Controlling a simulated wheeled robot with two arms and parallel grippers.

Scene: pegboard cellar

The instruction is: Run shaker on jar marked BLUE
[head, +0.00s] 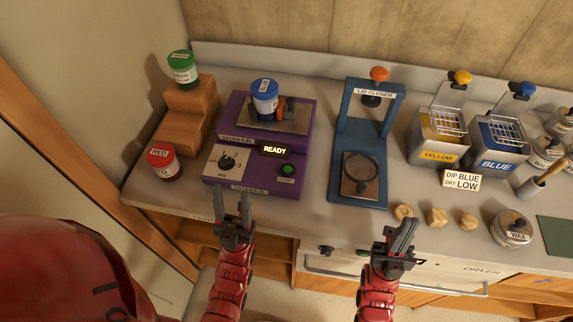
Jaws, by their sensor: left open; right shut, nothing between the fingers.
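The purple shaker (228,165) stands on the bench at left of centre. Its lit display (275,149) reads READY. A jar with a blue lid (265,97) stands upright on the shaker's metal platform, next to an orange-and-dark clamp part (285,108). A dial (227,162) and a green START button (287,169) are on the front panel. My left gripper (232,202) is open and empty, just in front of the shaker's lower front edge. My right gripper (405,236) is shut and empty, in front of the bench edge, right of the shaker.
A red-lidded jar (163,162) stands left of the shaker, and a green-lidded jar (182,68) on wooden steps (190,114). A blue lid closer (342,143) stands to the right. Yellow (440,140) and blue (497,147) dip tanks, small wooden pieces (437,217) and a wax tin (510,229) are further right.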

